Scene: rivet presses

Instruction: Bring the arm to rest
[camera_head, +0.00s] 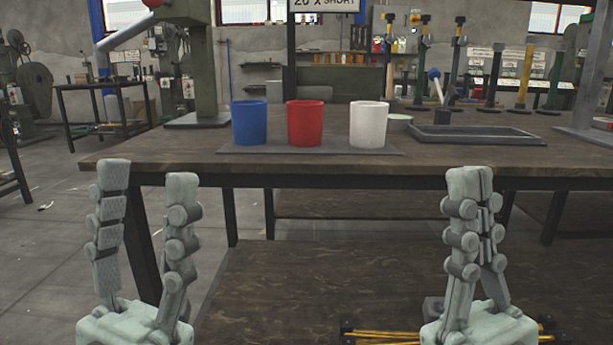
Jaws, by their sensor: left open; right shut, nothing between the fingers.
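My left gripper (148,175) points upward at the lower left, in front of the table's left end. Its two fingers stand wide apart with nothing between them. My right gripper (470,180) points upward at the lower right, in front of the table edge. Its fingertips are together and it holds nothing. Both grippers are apart from the objects on the table. The arms behind the grippers are out of view below.
A wooden table (200,164) spans the view. A blue cup (249,123), a red cup (305,124) and a white cup (368,125) stand on a dark mat (277,150). A dark tray (475,135) lies right. A green press (204,75) stands at the back left.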

